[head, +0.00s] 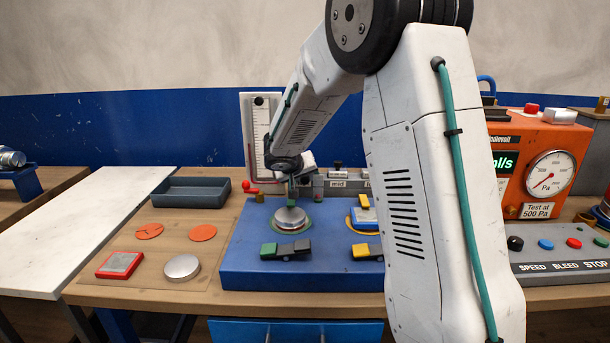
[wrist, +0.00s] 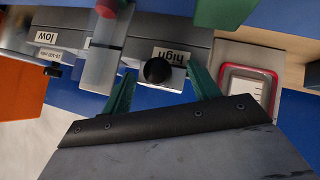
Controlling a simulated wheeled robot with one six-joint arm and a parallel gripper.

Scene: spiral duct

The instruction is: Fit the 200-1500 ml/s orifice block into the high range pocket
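A grey block with a round black knob (wrist: 158,71) shows in the wrist view, right beside the "high" label (wrist: 173,56) of the grey manifold (wrist: 205,50). I take it for the orifice block. Its flow marking does not show, and I cannot tell how deep it sits in the pocket. My gripper (wrist: 161,93) has its green fingers spread on both sides of the knob, with a gap on each side. In the head view my gripper (head: 291,186) hangs by the manifold's left part and hides the high pocket. The "mid" label (head: 338,184) shows to its right.
The "low" label (wrist: 47,37) lies beyond. A manometer (head: 262,135) stands behind. The blue fixture (head: 240,270) with clamps is in front, an orange tester (head: 530,145) at right, and a tray (head: 192,190) at left.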

